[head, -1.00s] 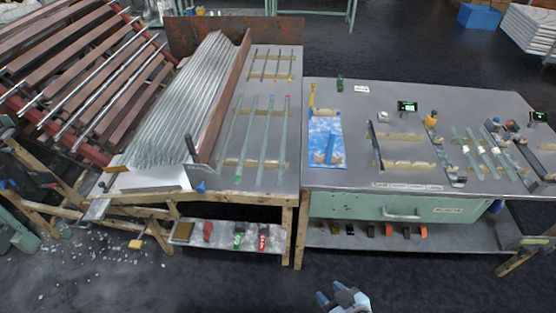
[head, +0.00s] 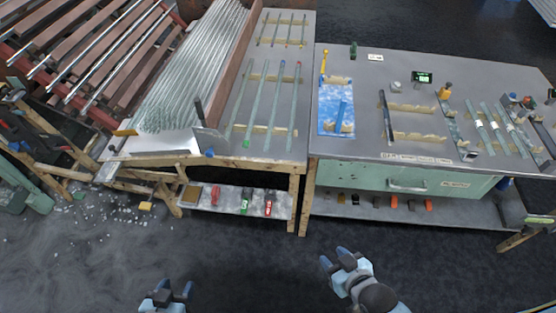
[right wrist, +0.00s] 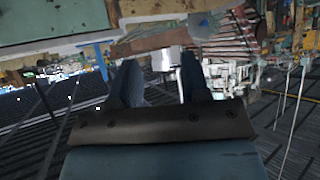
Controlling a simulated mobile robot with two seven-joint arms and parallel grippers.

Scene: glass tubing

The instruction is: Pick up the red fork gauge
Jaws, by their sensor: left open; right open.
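On the low shelf under the left bench lie a dark red tool (head: 215,196), a green tool (head: 245,201) and a brighter red tool (head: 269,203) with a pale mark. One of the two red ones may be the red fork gauge; they are too small to tell which. My left gripper (head: 172,291) is open and empty, low in the head view, below and left of these tools. My right gripper (head: 333,257) is open and empty, below and right of them. In the right wrist view its open fingers (right wrist: 160,78) have nothing between them.
The left bench (head: 233,140) carries glass tubes (head: 203,65) on a sloped rack. The right bench (head: 360,100) has a green drawer (head: 370,178) and a lower shelf with small black and orange items. A wooden leg (head: 307,200) stands between the shelves. Floor in front is clear.

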